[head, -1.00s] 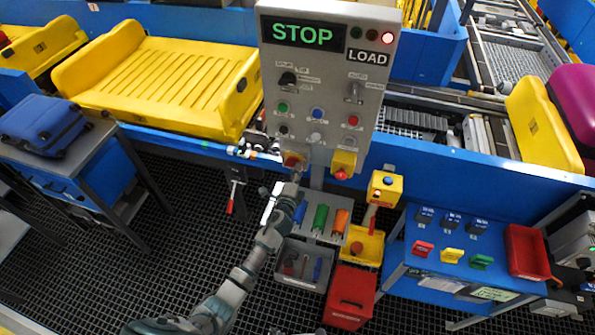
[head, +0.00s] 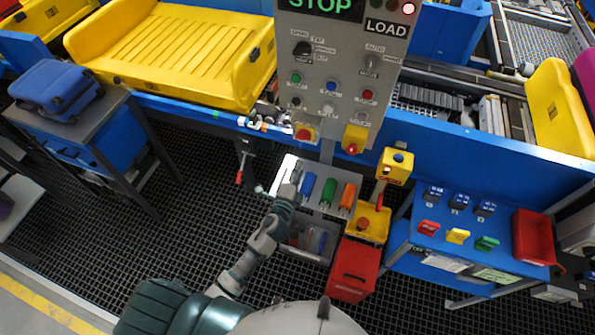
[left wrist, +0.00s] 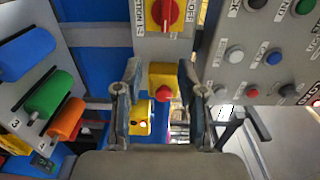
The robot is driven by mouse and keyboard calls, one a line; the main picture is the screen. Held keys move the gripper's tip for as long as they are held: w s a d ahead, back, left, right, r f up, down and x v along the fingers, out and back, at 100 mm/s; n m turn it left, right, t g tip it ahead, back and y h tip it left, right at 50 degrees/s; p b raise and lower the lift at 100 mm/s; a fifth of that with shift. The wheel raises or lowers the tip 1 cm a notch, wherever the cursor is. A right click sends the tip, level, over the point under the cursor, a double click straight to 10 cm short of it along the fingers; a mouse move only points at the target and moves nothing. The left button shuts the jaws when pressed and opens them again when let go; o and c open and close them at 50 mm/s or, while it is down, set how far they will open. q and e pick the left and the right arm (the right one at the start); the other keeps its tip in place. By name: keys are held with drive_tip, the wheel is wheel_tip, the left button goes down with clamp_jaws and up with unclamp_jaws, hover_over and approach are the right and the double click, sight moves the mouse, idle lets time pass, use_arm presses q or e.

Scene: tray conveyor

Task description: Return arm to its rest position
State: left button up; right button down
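My left gripper (head: 294,178) is at the end of my arm, which rises from the bottom of the head view. It is below the grey control panel (head: 341,70), beside the coloured cylinders. In the left wrist view my left gripper (left wrist: 162,70) has its two fingers spread apart, with nothing held between them. Beyond them show a yellow box with a red button (left wrist: 163,93) and a red rotary switch on yellow (left wrist: 165,12). My right gripper is in neither view.
A rack with blue, green and orange cylinders (head: 328,192) is right of my gripper. A red bin (head: 352,270) stands below. A blue table (head: 460,259) is at the right; a blue suitcase (head: 55,88) lies on a stand at the left. Grid floor (head: 150,220) is clear left of my arm.

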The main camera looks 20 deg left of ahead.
use_arm(q)
drive_tip(key=shift+s+f, duration=0.1)
idle(0.5)
drive_tip(key=s+a+f+n+g, duration=0.1)
drive_tip(key=s+f+n+g, duration=0.3)
drive_tip(key=f, duration=0.8)
drive_tip(key=s+a+f+n+g, duration=0.15)
drive_tip(key=s+f, duration=0.35)
drive_tip(key=f, duration=0.7)
drive_tip(key=s+a+f+n+g, duration=0.25)
drive_tip(key=s+f, duration=0.25)
drive_tip(key=f, duration=0.7)
drive_tip(key=s+a+f+n+g, duration=0.1)
drive_tip(key=s+f, duration=0.5)
drive_tip(key=s, duration=0.6)
drive_tip(key=s+f+n+g, duration=0.4)
drive_tip(key=s+f+g, duration=0.1)
drive_tip(key=s, duration=0.7)
drive_tip(key=s+a+f+n+g+b, duration=0.1)
drive_tip(key=s+f+n+g, duration=0.1)
drive_tip(key=s+f, duration=0.5)
drive_tip(key=s+n, duration=0.1)
drive_tip(key=s, duration=0.4)
drive_tip(key=shift+s+a+f+g+y, duration=0.2)
drive_tip(key=shift+a+g+y, duration=0.1)
drive_tip(key=shift+a+g, duration=0.1)
